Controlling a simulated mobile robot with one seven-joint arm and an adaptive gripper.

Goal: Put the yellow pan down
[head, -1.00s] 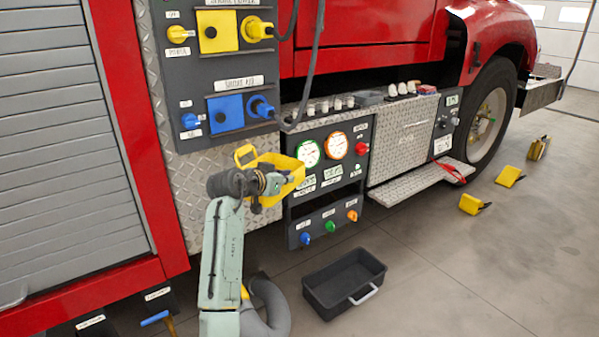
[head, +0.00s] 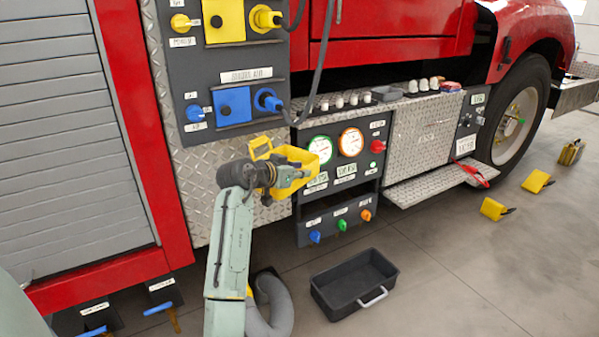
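The yellow pan (head: 297,156) is up in the air in front of the truck's pump panel, left of the round gauges. It has a yellow loop handle at its upper left. My gripper (head: 300,174) is at the pan, its end overlapping the pan's near side. The fingers look closed on the pan's side, though the contact is small and partly hidden. The pan looks roughly level and apart from the floor.
A black tray (head: 318,293) with a grey handle sits on the floor below. A grey hose (head: 277,308) lies near my arm. Yellow wheel chocks (head: 494,209) lie at right. A metal step (head: 425,187) juts from the truck. The floor right of the tray is clear.

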